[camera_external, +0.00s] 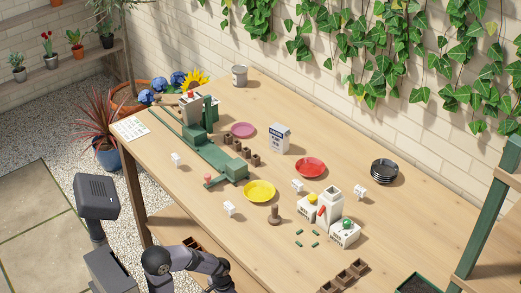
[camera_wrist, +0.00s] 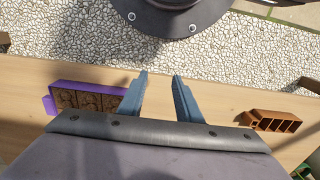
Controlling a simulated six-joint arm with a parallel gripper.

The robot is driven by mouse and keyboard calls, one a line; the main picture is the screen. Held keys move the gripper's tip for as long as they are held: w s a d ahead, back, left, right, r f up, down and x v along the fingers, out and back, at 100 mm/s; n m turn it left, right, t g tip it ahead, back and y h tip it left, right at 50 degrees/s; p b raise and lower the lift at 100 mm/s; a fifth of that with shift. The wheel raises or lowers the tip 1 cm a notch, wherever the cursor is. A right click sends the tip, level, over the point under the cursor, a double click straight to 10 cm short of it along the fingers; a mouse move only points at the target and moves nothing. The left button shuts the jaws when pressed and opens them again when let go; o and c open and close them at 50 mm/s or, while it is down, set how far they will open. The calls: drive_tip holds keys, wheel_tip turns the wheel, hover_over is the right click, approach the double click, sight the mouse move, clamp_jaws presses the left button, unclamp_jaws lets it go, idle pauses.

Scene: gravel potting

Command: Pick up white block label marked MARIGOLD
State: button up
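Several small white blocks stand apart on the wooden table in the external view: one at the left (camera_external: 176,159), one near the front edge (camera_external: 229,208), one by the red plate (camera_external: 297,186) and one at the right (camera_external: 360,191). Their markings are too small to read, so I cannot tell which says MARIGOLD. My gripper (camera_wrist: 160,92) shows in the wrist view with its two blue-grey fingers apart and nothing between them. No white block shows in that view. In the external view my arm is low at the front edge, away from the blocks.
The table (camera_external: 440,230) also holds a yellow plate (camera_external: 260,191), a red plate (camera_external: 310,167), a green rail fixture (camera_external: 205,150), white boxes (camera_external: 344,234) and a brown peg (camera_external: 274,215). The wrist view shows a purple-edged tray (camera_wrist: 52,104) and a brown tray (camera_wrist: 270,120).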

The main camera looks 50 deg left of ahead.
drive_tip(key=o, duration=0.4)
drive_tip(key=shift+w, duration=0.1)
